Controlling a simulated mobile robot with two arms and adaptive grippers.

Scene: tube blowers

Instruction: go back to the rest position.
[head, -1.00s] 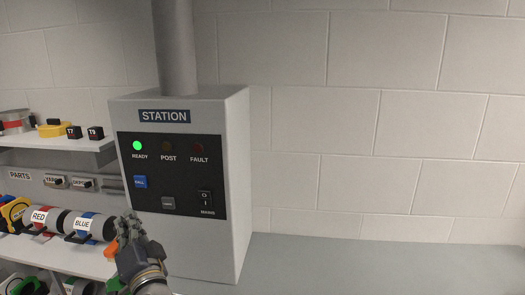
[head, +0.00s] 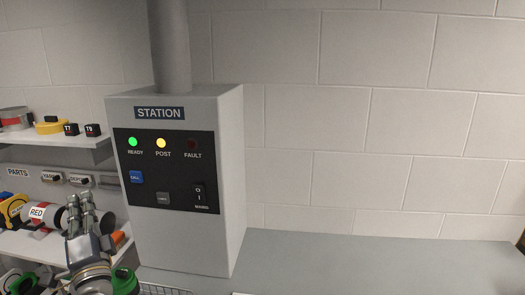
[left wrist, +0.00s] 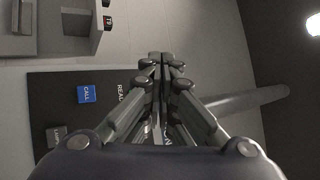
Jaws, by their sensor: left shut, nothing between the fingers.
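My left gripper (head: 80,205) is at the lower left of the head view, in front of the shelf and left of the station's lower part. It is shut and empty; its closed fingers also show in the left wrist view (left wrist: 160,60). The grey station box (head: 238,180) stands on the counter with a dark panel. Its READY lamp (head: 133,141) is lit green and its POST lamp (head: 161,143) is lit yellow. The FAULT lamp (head: 193,145) is dark. The blue CALL button (head: 136,177) is clear of my gripper. My right gripper is not in view.
The shelf unit (head: 60,143) at left holds a RED-labelled roll (head: 38,212), a yellow ring (head: 52,127) and small black blocks (head: 92,130). A wire basket (head: 165,290) shows at the bottom edge. The grey counter (head: 380,262) on the right is mostly clear.

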